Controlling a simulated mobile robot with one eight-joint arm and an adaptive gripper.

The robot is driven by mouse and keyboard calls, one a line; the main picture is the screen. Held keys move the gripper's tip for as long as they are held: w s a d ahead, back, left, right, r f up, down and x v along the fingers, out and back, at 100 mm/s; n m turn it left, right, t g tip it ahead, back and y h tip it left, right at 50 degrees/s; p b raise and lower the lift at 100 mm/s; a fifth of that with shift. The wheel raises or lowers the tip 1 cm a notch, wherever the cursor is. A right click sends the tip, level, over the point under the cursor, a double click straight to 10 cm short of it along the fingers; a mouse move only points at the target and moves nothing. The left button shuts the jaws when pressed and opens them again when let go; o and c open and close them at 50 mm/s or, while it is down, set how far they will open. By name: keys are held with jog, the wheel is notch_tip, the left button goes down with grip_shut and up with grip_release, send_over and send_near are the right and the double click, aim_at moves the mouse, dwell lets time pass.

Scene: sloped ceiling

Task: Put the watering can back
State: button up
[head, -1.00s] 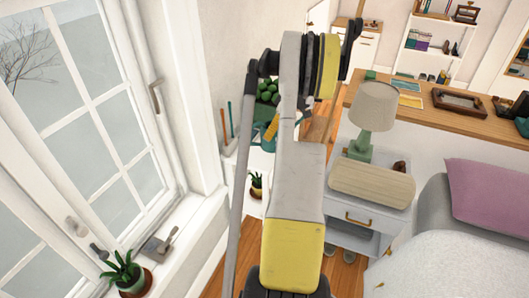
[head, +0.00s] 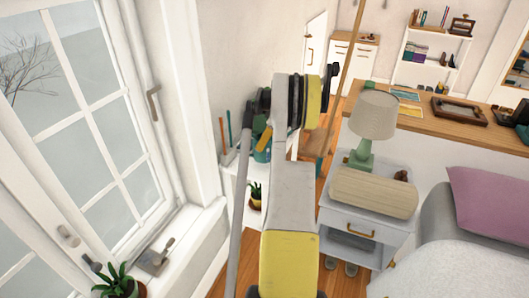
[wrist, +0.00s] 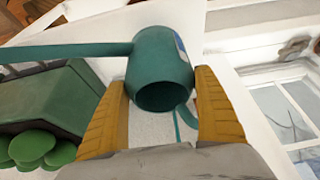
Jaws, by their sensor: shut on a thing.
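The watering can (wrist: 160,58) is teal, with a round dark opening facing the wrist camera and a long spout running left. My gripper (wrist: 162,85) has its two yellow fingers on either side of the can's body, shut on it. In the head view, a small teal part of the can (head: 262,153) shows beside a yellow finger, in front of the white stand (head: 238,188) by the window wall. My arm hides most of the can and gripper there. I cannot tell whether the can touches the stand.
A green planter-like object (wrist: 45,100) with round green leaves (wrist: 35,150) lies left of the can in the wrist view. A potted plant (head: 255,194) is below the stand's top. A nightstand (head: 362,225) with a lamp (head: 374,115) stands right of my arm. A window (head: 90,110) is left.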

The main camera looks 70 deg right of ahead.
notch_tip(320, 180, down, 4)
jog(key=shift+f+b, duration=0.1)
jog(key=shift+b, duration=0.85)
